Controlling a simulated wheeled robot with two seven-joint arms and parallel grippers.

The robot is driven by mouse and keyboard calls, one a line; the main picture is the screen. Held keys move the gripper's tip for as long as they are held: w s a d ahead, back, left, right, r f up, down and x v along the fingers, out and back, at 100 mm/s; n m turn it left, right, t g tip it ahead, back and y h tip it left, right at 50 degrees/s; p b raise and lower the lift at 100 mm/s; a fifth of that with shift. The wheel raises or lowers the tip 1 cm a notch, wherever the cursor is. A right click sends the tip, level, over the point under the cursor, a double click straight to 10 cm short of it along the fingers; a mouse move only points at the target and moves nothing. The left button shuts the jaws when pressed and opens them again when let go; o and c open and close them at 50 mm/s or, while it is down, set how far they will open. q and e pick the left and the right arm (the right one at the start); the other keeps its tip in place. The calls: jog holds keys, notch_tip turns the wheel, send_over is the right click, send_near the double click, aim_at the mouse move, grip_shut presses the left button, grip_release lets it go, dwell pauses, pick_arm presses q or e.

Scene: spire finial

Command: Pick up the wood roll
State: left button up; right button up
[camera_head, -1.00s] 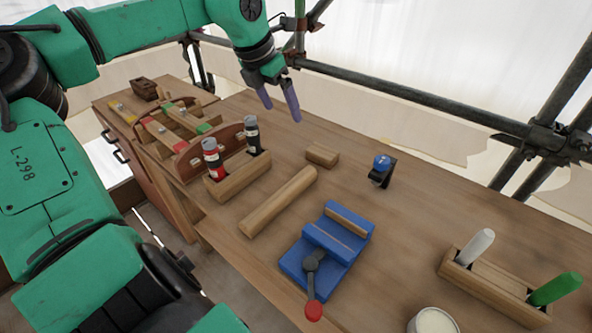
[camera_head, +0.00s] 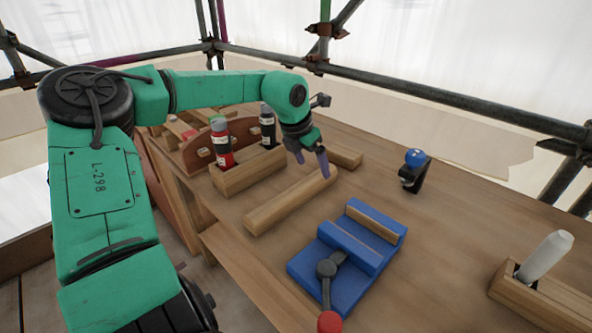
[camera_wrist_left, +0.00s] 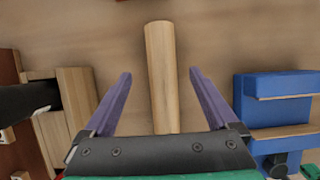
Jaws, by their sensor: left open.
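The wood roll (camera_head: 288,203) is a pale round wooden bar lying on the workbench, between the bottle holder and the blue vise. My left gripper (camera_head: 312,170) is open and empty, with its purple fingers pointing down over the far end of the roll. In the left wrist view the roll (camera_wrist_left: 163,75) lies lengthwise between the two spread fingers of the gripper (camera_wrist_left: 160,95), and neither finger appears to touch it. The near end of the roll is hidden behind the gripper body in that view. My right gripper is not in view.
The blue vise (camera_head: 345,262) with a red-knobbed lever stands right of the roll. A wooden holder (camera_head: 250,174) with two bottles stands left. A wooden block (camera_head: 346,155) lies behind the gripper. A blue-topped tool (camera_head: 413,168) and a holder with a white marker (camera_head: 545,257) are farther right.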

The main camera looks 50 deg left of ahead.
aim_at(316, 174)
pick_arm(q)
jog(key=x, duration=0.5)
jog(key=shift+w+d+f, duration=0.1)
jog(key=shift+f, duration=0.3)
jog(key=shift+r, duration=0.1)
grip_shut()
